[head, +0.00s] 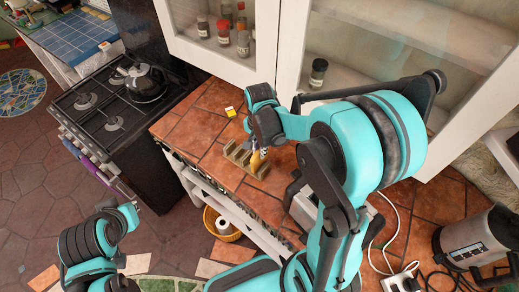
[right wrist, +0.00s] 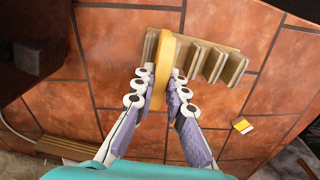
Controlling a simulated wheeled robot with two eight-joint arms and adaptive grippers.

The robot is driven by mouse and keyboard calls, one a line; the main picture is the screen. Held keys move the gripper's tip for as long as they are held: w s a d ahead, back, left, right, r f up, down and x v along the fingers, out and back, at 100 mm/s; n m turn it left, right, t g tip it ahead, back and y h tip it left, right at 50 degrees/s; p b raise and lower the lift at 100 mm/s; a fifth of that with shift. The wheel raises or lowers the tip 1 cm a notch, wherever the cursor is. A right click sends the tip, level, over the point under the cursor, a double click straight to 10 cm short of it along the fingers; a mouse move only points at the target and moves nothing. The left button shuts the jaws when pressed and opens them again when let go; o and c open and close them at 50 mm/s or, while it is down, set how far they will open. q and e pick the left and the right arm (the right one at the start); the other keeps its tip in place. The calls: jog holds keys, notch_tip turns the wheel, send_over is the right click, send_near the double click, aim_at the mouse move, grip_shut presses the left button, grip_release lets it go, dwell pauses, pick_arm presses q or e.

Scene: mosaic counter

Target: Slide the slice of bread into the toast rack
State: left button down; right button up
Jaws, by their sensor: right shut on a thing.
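The toast rack (head: 240,156) is a tan wooden base with several upright slats, on the tiled counter. It also shows in the right wrist view (right wrist: 213,64). The slice of bread (right wrist: 162,68) is yellow-tan and seen edge-on. My right gripper (right wrist: 163,88) is shut on it, one finger on each flat side. In the head view the bread (head: 256,160) is under my right gripper (head: 257,151), over the rack. In the wrist view it overlaps the rack's left end, beside the slats. I cannot tell how deep it sits.
A small yellow-and-white box (head: 230,112) lies behind the rack. A metal appliance (head: 304,209) stands to the right, partly behind my arm. A stove with a kettle (head: 146,82) is left, and cabinets (head: 225,56) hang behind. The counter's front edge is close to the rack.

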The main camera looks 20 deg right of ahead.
jog(key=shift+f+b, duration=0.7)
jog(key=shift+f, duration=0.25)
jog(key=o, duration=0.5)
dwell(0.4)
jog(key=o, duration=0.6)
jog(key=shift+r, duration=0.1)
notch_tip(320, 180, up, 12)
jog(key=shift+f, duration=0.1)
